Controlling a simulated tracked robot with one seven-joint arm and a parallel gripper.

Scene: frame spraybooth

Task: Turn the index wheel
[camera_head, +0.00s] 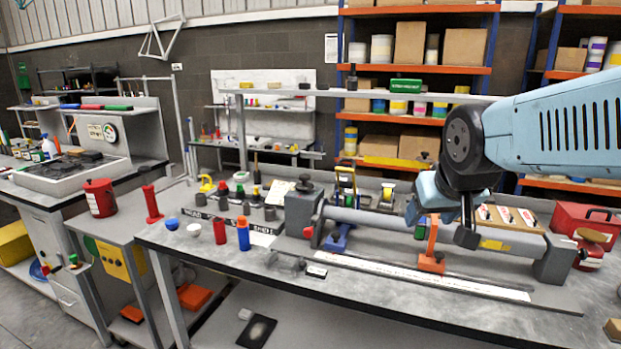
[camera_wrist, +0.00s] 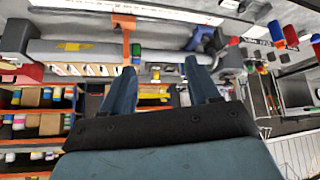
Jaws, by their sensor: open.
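A long grey tube (camera_head: 380,221) lies across a fixture on the bench, between a left end block (camera_head: 300,209) and a right end block (camera_head: 553,259). A dark round part, apparently the index wheel (camera_head: 318,226), sits at the tube's left end, with a red knob (camera_head: 308,232) beside it. My gripper (camera_head: 440,212) is over the right half of the tube, right of the wheel and apart from it. In the wrist view my gripper (camera_wrist: 158,66) has its two blue fingers spread with nothing between them. The tube (camera_wrist: 100,50) crosses beyond the fingertips. The wheel is unclear there.
An orange support (camera_head: 431,250) and a blue support (camera_head: 339,237) stand at the tube. A long ruler (camera_head: 420,276) lies in front. Red and blue cylinders (camera_head: 243,235) and small cups stand left. A red toolbox (camera_head: 585,219) is at right. Bench front is mostly clear.

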